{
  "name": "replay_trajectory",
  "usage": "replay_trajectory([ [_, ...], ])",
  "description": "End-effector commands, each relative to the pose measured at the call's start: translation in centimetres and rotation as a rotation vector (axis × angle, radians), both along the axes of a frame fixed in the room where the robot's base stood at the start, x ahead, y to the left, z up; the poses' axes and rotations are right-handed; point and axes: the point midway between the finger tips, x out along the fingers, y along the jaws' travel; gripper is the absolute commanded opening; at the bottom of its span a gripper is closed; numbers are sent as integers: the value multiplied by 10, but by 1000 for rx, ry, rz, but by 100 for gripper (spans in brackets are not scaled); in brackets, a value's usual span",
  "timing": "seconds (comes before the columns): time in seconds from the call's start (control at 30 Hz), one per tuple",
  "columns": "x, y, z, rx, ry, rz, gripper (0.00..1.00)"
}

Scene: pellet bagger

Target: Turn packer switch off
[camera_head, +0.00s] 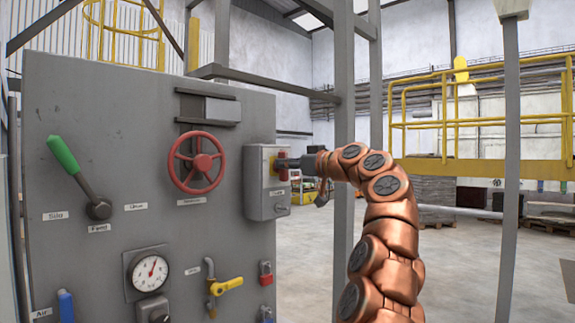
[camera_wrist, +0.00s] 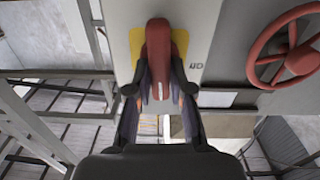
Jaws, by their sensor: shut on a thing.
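The packer switch is a grey box (camera_head: 258,200) on the right edge of the panel in the head view. In the wrist view its red handle (camera_wrist: 166,45) stands out from a yellow plate (camera_wrist: 136,42), with small dark lettering beside it. My gripper (camera_head: 284,165) reaches the front of the box from the right. In the wrist view its two fingers (camera_wrist: 160,92) are on either side of the red handle and closed on it. The gripper hides most of the handle in the head view.
A red handwheel (camera_head: 196,163) is just left of the switch box. The grey panel (camera_head: 100,130) also carries a green lever (camera_head: 75,170), a gauge (camera_head: 150,272) and a yellow valve handle (camera_head: 227,286). A grey post (camera_head: 343,110) stands behind my arm.

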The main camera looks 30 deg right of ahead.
Motion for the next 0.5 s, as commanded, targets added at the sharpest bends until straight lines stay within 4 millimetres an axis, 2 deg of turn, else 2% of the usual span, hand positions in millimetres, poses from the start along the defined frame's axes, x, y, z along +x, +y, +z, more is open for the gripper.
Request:
replay_trajectory([
  [0.5, 1, 1, -3, -216, -46, -2, 0],
])
